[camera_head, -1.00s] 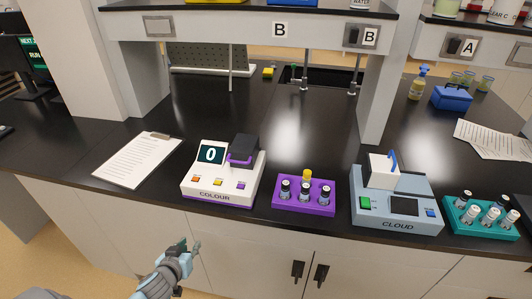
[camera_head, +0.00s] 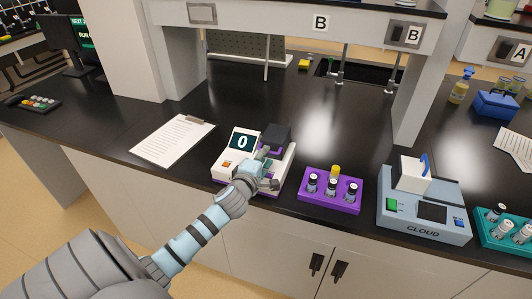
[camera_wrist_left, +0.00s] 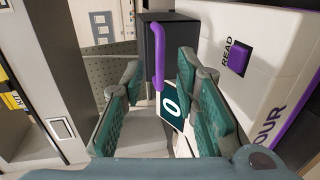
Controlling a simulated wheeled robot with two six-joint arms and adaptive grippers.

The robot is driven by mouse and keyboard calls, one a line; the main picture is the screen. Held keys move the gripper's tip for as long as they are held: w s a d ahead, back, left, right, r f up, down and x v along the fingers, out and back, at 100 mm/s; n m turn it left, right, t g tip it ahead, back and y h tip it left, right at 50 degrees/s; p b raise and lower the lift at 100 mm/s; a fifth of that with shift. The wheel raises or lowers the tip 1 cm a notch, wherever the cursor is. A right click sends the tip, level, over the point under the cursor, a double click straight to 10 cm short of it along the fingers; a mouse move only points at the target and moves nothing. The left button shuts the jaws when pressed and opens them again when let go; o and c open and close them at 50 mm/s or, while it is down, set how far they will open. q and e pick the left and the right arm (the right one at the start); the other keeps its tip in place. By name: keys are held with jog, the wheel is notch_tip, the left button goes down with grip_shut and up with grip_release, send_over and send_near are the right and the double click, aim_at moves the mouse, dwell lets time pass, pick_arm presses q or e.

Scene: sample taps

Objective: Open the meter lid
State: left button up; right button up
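The colour meter (camera_head: 232,170) is white with a screen reading 0. Its dark lid (camera_head: 276,136) sits down on the meter's right rear part. The lid also shows in the left wrist view (camera_wrist_left: 181,45), with its purple handle (camera_wrist_left: 158,50) ahead of my fingers, between them in the picture. My left gripper (camera_head: 267,169) is over the front right of the meter, near the lid, and hides part of the meter and most of the handle. In the left wrist view its fingers (camera_wrist_left: 163,105) are apart, with nothing held. My right gripper is not in view.
A purple rack (camera_head: 330,198) with several vials stands right of the colour meter. The grey-blue CLOUD meter (camera_head: 425,212) has a white lid (camera_head: 411,175) with a blue handle. A clipboard (camera_head: 172,140) lies to the left.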

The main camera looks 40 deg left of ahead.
aim_at(274, 145)
pick_arm(q)
jog(key=x, duration=0.3)
jog(key=shift+s, duration=0.2)
grip_shut()
